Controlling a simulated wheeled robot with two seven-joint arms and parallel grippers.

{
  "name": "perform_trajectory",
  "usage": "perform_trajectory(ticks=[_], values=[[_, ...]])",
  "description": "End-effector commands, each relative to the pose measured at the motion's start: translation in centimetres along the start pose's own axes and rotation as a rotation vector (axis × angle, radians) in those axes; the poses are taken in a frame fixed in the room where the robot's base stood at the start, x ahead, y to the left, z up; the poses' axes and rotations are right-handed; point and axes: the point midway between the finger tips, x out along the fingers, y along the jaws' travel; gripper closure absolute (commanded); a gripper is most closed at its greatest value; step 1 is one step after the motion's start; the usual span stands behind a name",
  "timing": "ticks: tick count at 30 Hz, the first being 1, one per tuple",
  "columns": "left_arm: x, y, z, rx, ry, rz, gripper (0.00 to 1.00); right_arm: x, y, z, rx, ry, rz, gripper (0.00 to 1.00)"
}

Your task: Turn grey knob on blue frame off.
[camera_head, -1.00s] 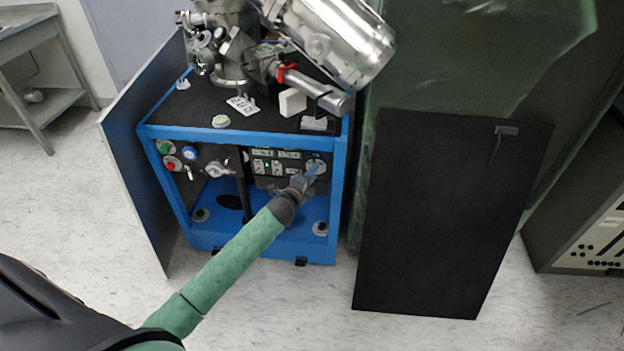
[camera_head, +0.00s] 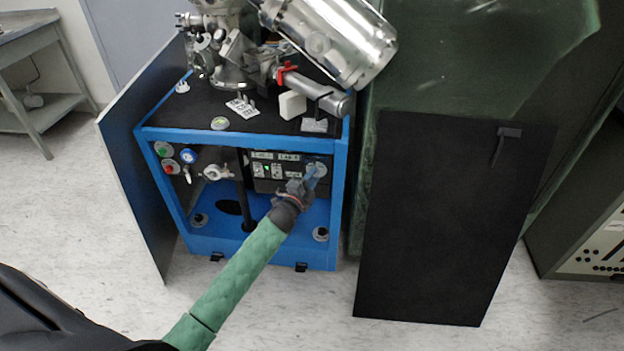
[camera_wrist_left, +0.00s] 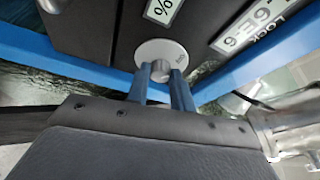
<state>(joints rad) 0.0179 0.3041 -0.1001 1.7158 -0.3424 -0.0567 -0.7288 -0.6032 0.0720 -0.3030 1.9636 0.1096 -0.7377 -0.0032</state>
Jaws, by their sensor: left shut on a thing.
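The blue frame (camera_head: 240,138) is an open-fronted cart with a control panel inside. The grey knob (camera_wrist_left: 158,72) sits on a pale round plate (camera_wrist_left: 162,53) in the left wrist view, at the right end of the panel. My left gripper (camera_wrist_left: 164,76) has its two blue fingers on either side of the knob and is shut on it. In the head view my left gripper (camera_head: 311,176) reaches the panel's right end and largely covers the knob. My right gripper is not in view.
A black panel (camera_head: 440,220) leans to the right of the cart. A grey side door (camera_head: 140,170) stands open at its left. Metal vacuum equipment (camera_head: 330,40) stands on top. A green button, a red button and a valve (camera_head: 216,172) sit left of the control panel.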

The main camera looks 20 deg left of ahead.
Motion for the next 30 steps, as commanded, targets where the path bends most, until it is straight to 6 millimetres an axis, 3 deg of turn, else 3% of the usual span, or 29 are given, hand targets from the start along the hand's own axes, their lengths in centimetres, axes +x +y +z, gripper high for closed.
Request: perform_trajectory(ticks=[3, 4, 7, 19, 30], values=[[0.0, 0.1, 0.1, 0.0, -0.002, 0.002, 1.0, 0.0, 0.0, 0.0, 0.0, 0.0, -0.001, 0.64], [0.0, 0.1, 0.1, 0.0, -0.002, 0.002, 0.73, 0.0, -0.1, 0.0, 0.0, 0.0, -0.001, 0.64], [0.0, 0.1, 0.1, 0.0, -0.002, 0.002, 0.55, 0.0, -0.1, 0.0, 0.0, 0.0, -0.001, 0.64], [-0.6, 0.1, 0.1, 0.001, -0.001, 0.001, 0.55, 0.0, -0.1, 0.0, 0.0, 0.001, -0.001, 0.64], [-5.5, 0.1, 0.1, 0.0, -0.001, 0.002, 0.55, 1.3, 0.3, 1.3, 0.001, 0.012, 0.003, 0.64]])
